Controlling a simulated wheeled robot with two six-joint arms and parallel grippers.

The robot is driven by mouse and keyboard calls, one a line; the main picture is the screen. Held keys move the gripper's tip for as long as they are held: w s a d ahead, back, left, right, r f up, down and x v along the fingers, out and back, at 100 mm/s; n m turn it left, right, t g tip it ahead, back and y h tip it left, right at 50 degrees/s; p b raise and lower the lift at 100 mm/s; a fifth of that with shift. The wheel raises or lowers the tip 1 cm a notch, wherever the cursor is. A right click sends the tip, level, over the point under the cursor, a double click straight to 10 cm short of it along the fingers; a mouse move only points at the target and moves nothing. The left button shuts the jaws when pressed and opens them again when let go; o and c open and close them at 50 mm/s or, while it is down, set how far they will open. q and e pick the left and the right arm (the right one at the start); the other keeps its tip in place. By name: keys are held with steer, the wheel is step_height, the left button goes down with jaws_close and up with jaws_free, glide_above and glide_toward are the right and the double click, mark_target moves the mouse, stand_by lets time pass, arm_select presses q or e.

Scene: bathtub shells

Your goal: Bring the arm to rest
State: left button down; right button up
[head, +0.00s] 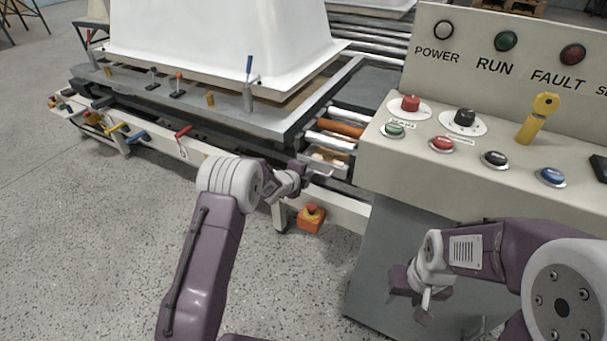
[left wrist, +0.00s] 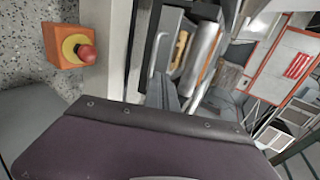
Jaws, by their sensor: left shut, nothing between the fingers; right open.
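My left arm comes in from the left in the head view, and its gripper (head: 318,174) hangs beside the front rail of the conveyor, near the conveyor's corner. The left gripper is shut and empty; in the left wrist view its dark fingers (left wrist: 162,92) show beyond the purple wrist housing. My right gripper (head: 425,298) is at the lower right of the head view, in front of the control cabinet. It is open, with nothing seen in it.
A control cabinet (head: 400,170) with buttons and a yellow key switch stands at right. An orange box with a red emergency button (head: 311,217) sits below the rail; it also shows in the left wrist view (left wrist: 68,48). A white tub shell (head: 220,40) rests on the conveyor. Floor at left is clear.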

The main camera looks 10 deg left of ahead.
arm_select(q)
steer(key=v, duration=0.3)
